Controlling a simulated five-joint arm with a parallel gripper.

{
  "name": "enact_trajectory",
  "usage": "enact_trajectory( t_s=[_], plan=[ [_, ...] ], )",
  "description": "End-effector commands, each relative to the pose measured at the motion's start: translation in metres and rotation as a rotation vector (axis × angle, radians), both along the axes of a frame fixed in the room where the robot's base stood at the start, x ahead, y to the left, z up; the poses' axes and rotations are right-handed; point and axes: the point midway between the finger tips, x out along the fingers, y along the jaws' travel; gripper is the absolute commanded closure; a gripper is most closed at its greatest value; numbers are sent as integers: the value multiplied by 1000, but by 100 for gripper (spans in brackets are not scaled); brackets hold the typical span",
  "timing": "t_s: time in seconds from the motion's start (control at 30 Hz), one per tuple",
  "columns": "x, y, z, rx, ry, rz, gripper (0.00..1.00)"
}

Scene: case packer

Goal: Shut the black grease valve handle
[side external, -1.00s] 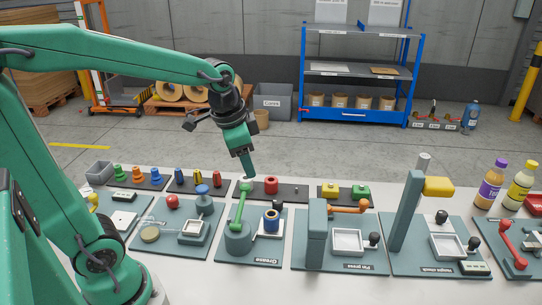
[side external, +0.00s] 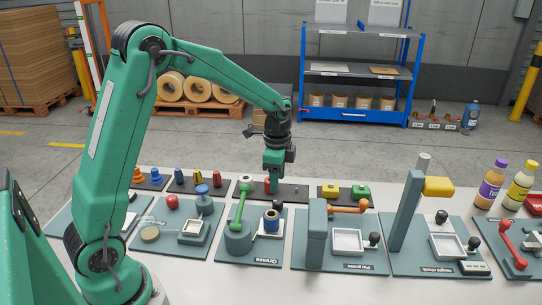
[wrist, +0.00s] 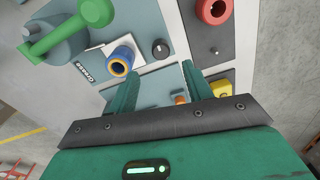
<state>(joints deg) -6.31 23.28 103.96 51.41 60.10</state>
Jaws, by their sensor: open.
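The grease board, labelled "Grease", (side external: 225,257) stands at mid-table in the side external view. A small black knob (wrist: 160,48) sits on this board in the wrist view, beside a white pad with a blue ring. A green lever with a round green knob (side external: 241,205) rises from a teal cylinder on the same board; it also shows in the wrist view (wrist: 62,32). My gripper (side external: 273,182) points down above the back of the board, apart from it. In the wrist view its fingers (wrist: 160,72) are spread and empty, with the black knob beyond their tips.
A red ring (wrist: 214,10) stands on a dark strip behind the board. A yellow block (wrist: 222,88) lies to the right in the wrist view. The neighbouring pin press board (side external: 345,262) carries a tall teal post (side external: 317,235), right of the grease board.

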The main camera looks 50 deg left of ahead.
Motion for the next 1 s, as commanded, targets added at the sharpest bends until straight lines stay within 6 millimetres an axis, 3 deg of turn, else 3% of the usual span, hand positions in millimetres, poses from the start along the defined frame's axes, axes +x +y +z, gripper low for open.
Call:
enact_trajectory(
  t_s=[0.47,1.0],
  plan=[
    [1,1,-14,0,4,-5,50],
    [2,1,-73,-1,4,-5,50]
  ],
)
